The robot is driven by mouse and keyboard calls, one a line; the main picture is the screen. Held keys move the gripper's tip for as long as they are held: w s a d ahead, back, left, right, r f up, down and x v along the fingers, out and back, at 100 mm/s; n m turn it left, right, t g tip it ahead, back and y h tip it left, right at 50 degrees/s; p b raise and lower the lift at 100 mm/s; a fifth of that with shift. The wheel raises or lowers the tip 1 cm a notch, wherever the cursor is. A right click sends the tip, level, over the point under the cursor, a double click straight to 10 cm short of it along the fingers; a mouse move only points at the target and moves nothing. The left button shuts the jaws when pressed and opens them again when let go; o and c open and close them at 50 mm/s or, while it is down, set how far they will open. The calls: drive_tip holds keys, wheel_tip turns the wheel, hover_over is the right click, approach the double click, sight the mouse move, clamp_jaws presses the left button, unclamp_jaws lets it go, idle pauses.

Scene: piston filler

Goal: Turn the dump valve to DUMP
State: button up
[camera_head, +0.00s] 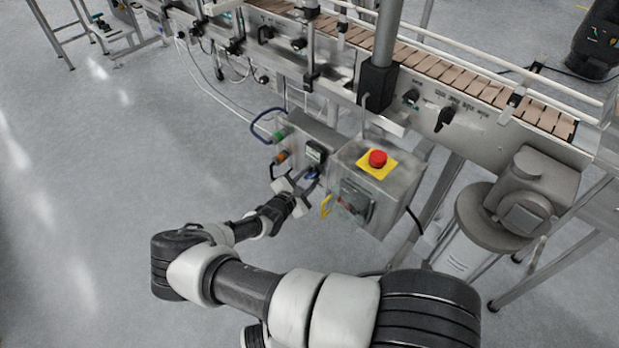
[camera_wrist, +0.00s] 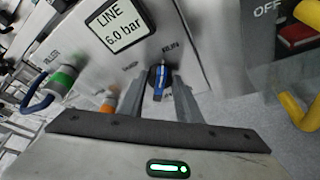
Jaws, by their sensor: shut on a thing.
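The dump valve shows in the wrist view as a small blue lever (camera_wrist: 158,82) on a dark hub, on the grey panel below the gauge. Small lettering stands to its left and upper right; it is too blurred to read surely. My gripper (camera_wrist: 158,100) has one finger on each side of the blue lever and is shut on it. In the head view, my gripper (camera_head: 302,186) is at the front of the grey box, and a bit of the blue lever (camera_head: 312,174) shows beside it. The exact angle of the lever is hard to tell.
A "LINE 6.0 bar" gauge (camera_wrist: 118,28) is just above. Green (camera_wrist: 62,78) and orange (camera_wrist: 108,104) hose fittings sit to the left. A box with a red emergency button (camera_head: 377,158) stands to the right, with a yellow hook (camera_head: 326,206). A conveyor (camera_head: 450,75) runs behind.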

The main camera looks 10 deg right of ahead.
drive_tip(key=n+g, duration=0.1)
drive_tip(key=n+h+b, duration=0.1)
drive_tip(key=n, duration=0.1)
drive_tip(key=shift+w+a+g, duration=0.15)
drive_tip(key=shift+w+g, duration=0.05)
drive_tip(key=shift+g, duration=0.2)
drive_tip(key=shift+w+a+r+n+g+h+b, duration=0.1)
drive_tip(key=shift+n+g+h+b, duration=0.15)
drive_tip(key=shift+n+g, duration=0.25)
drive_tip(key=shift+w+n+g+h+b, duration=0.1)
drive_tip(key=shift+n+g+h+b, duration=0.15)
drive_tip(key=shift+n, duration=0.45)
drive_tip(key=n+g+h, duration=0.1)
drive_tip(key=n, duration=0.2)
drive_tip(key=shift+a+g, duration=0.1)
drive_tip(key=shift+g, duration=0.25)
drive_tip(key=shift+w+a+n+g+h, duration=0.15)
drive_tip(key=shift+n+g+h, duration=0.35)
drive_tip(key=shift+n+h, duration=0.65)
drive_tip(key=shift+n, duration=0.45)
drive_tip(key=o, duration=1)
drive_tip(key=shift+o, duration=0.2)
drive_tip(key=v, duration=1.7)
drive_tip(key=shift+r, duration=0.25)
drive_tip(key=shift+y, duration=0.25)
